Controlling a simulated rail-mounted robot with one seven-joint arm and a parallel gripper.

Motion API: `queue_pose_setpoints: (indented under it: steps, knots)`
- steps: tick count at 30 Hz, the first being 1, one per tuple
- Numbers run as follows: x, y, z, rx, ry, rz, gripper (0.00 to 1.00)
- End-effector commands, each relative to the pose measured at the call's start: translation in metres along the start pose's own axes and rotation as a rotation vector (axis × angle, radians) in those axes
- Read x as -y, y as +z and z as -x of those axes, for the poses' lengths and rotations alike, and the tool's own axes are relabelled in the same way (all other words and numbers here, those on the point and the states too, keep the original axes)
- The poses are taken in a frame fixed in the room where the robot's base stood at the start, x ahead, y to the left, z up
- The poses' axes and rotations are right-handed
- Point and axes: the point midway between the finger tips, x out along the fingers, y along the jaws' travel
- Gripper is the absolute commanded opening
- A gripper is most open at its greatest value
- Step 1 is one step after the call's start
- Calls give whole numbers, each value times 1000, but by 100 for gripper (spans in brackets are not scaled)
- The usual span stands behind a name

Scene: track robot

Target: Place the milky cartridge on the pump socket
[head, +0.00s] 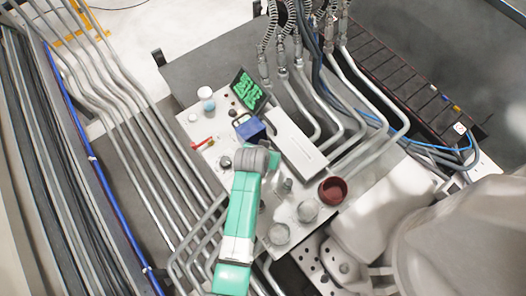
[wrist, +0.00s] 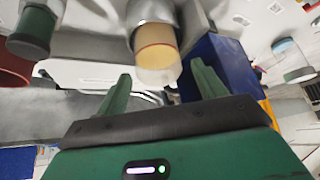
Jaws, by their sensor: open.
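My gripper (wrist: 158,76) is open, its two green fingers spread apart in the wrist view. A cream, translucent-ended cylinder (wrist: 158,52) with a thin red ring shows between the fingertips; it looks like the milky cartridge. A grey collar meets its upper end in the picture. The fingers do not clearly touch it, and the distance to it cannot be told. In the head view my green arm reaches over the panel and hides this spot. I cannot tell for sure which fitting is the pump socket.
A dark red cup (head: 333,190) stands right of my arm. A blue box (head: 250,128) and a green-lit screen (head: 248,90) are beyond the arm's end. Metal pipes flank the panel.

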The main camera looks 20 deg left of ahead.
Motion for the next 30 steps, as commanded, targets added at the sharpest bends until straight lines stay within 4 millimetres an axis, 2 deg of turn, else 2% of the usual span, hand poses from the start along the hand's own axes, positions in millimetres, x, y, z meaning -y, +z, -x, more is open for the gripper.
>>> queue_pose_setpoints:
  steps: [1, 6, 12, 16, 26, 28, 29, 30]
  knots:
    - [0, -1, 15, -1, -1, 1, 70]
    - [0, -1, 60, -1, -1, 0, 70]
    - [0, 0, 97, 0, -1, 0, 70]
    - [0, 1, 107, 1, 0, 0, 70]
    - [0, 0, 108, 0, 0, 0, 70]
    - [-1, -12, 114, -28, -5, -5, 70]
    - [-3, -24, 121, -59, -10, -10, 70]
    - [-7, -49, 135, -120, -19, -19, 70]
